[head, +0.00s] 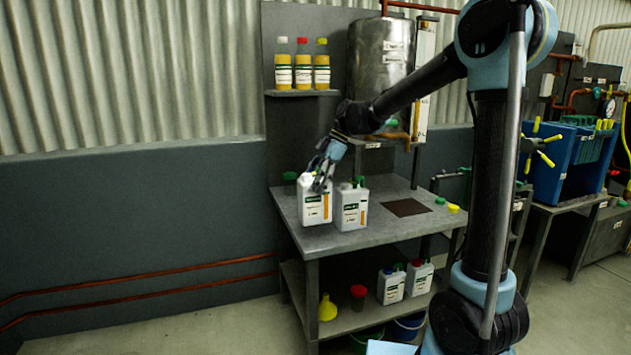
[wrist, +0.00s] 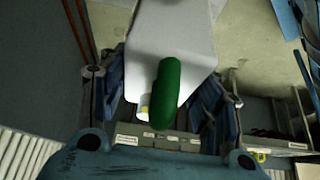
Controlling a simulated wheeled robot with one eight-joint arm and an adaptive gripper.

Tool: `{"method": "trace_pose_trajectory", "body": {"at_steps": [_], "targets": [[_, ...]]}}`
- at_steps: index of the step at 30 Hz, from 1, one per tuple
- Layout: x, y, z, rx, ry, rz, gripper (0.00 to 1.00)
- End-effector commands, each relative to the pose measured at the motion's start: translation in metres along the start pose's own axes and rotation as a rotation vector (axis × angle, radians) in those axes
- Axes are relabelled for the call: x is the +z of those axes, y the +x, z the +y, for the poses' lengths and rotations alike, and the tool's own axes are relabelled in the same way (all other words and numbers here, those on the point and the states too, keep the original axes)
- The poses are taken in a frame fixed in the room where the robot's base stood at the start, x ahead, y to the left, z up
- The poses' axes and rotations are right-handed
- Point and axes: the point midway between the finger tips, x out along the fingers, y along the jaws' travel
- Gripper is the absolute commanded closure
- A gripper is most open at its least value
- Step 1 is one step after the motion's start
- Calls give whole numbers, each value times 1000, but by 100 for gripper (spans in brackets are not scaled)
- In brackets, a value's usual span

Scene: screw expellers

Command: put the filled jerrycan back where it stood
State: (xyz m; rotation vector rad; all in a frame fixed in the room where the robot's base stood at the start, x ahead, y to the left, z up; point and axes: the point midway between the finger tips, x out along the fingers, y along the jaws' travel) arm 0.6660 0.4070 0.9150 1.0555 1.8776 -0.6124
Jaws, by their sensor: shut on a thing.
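A white jerrycan (head: 314,208) with a green label and a yellow-orange strip is at the left part of the bench top (head: 385,232). My gripper (head: 323,172) is shut on it from above. In the wrist view the jerrycan (wrist: 170,40) and its green handle (wrist: 165,95) lie between the fingers of my gripper (wrist: 163,98). The jerrycan looks nearly upright; I cannot tell whether its base touches the bench. A second, similar white jerrycan (head: 351,212) with a green handle stands close beside it on the right.
A dark green cup (head: 290,183) stands behind on the left. A steel tank (head: 380,65) hangs behind. The lower shelf holds a yellow funnel (head: 327,308) and two more jerrycans (head: 391,286).

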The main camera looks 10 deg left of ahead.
Motion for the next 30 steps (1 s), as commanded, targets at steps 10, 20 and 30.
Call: {"method": "trace_pose_trajectory", "body": {"at_steps": [10, 20, 30], "targets": [[10, 18, 1, 0, 0, 1, 100], [23, 44, 0, -1, -2, 1, 100], [24, 45, 0, -1, -2, 0, 33]]}}
